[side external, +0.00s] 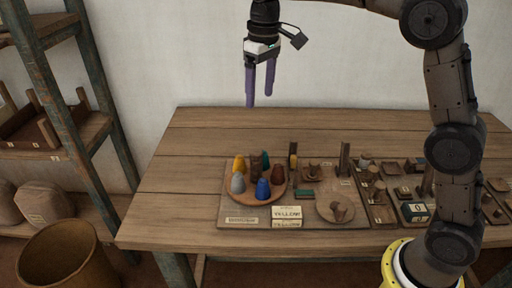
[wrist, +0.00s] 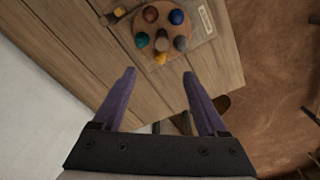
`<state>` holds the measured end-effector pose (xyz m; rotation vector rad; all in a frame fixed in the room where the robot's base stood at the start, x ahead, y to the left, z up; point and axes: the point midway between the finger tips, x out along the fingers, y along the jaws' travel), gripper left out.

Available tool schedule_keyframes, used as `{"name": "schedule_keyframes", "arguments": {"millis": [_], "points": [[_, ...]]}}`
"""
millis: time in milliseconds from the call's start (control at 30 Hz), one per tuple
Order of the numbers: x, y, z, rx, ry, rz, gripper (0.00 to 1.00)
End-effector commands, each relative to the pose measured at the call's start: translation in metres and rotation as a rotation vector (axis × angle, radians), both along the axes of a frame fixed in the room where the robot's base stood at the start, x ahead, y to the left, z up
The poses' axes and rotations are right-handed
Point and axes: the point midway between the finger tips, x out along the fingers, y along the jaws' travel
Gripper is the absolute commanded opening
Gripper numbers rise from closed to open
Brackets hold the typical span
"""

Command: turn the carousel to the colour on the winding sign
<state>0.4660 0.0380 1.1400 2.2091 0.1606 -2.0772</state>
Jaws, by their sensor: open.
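The carousel (side external: 257,197) is a round wooden disc on a board, left of the middle of the table. It carries several coloured cones around a dark central post (side external: 256,168): a yellow cone (side external: 239,164), a grey cone (side external: 238,184), a blue cone (side external: 263,188), a brown cone (side external: 277,174) and a teal cone (side external: 265,160). The winding sign (side external: 287,213) at the board's front reads YELLOW. My gripper (side external: 260,96) is open and empty, high above the table behind the carousel. In the wrist view the carousel (wrist: 150,27) lies beyond my gripper's (wrist: 159,75) fingertips, with the yellow cone (wrist: 160,58) nearest.
Right of the carousel stand upright posts (side external: 344,158) and a round plate (side external: 335,211) with a small cup-like piece. Trays (side external: 378,213) with small parts lie further right. A shelf (side external: 60,151) and a basket (side external: 60,258) are at left. The table's back left is clear.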

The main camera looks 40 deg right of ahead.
Motion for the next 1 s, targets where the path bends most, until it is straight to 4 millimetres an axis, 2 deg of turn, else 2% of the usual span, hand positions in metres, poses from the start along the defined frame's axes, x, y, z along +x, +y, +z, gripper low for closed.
{"name": "schedule_keyframes", "arguments": {"millis": [33, 100, 367, 800, 1000], "points": [[0.006, 0.002, -0.012, -0.001, 0.022, 0.003, 0.75], [0.008, 0.003, -0.024, -0.004, 0.046, 0.005, 0.75], [0.008, 0.005, -0.05, -0.005, 0.066, 0.008, 0.75], [0.008, 0.005, -0.134, -0.005, 0.066, 0.008, 0.75], [0.008, 0.005, -0.159, -0.005, 0.064, 0.008, 0.75]]}}
